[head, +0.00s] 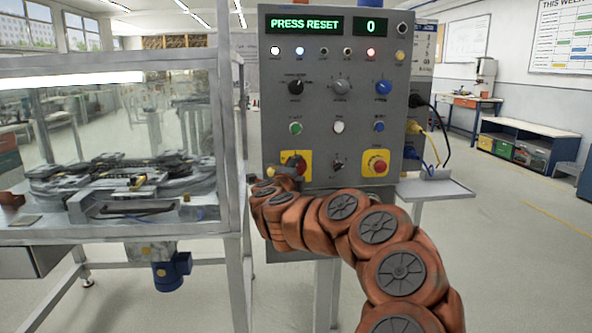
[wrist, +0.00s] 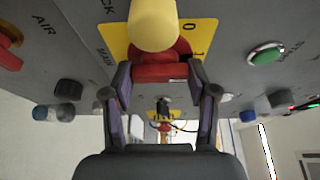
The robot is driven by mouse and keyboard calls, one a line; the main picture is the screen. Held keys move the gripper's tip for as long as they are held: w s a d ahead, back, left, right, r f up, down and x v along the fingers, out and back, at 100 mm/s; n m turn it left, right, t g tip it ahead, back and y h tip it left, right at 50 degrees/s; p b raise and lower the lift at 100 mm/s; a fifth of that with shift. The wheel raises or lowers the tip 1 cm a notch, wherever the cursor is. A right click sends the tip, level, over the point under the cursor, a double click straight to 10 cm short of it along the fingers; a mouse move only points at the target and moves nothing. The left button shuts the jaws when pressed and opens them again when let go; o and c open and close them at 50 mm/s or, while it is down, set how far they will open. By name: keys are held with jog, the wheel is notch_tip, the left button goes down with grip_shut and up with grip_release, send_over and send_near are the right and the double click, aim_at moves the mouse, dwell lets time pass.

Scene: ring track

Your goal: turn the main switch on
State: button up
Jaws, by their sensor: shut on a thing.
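The main switch, a red rotary knob on a yellow plate marked 0 and 1, is at the lower left of the grey control panel in the head view (head: 303,167). In the wrist view its red knob (wrist: 160,72) lies between my fingertips. My gripper (wrist: 166,78) is shut on the knob, one finger at each side. A pale yellow cylinder (wrist: 154,25) is in front of the plate in the wrist view and hides part of it. In the head view my arm hides part of the switch. I cannot tell which mark the knob points at.
The panel display (head: 304,24) reads PRESS RESET and 0. White, blue and red lamps glow below it. A red emergency button (head: 375,163) on yellow is to the right of the switch. A glass-walled machine (head: 120,150) stands close at the left.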

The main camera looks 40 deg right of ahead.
dwell(0.4)
jog(key=o, duration=1.2)
jog(key=shift+c, duration=0.2)
jog(key=shift+a, duration=0.1)
jog(key=v, duration=1.2)
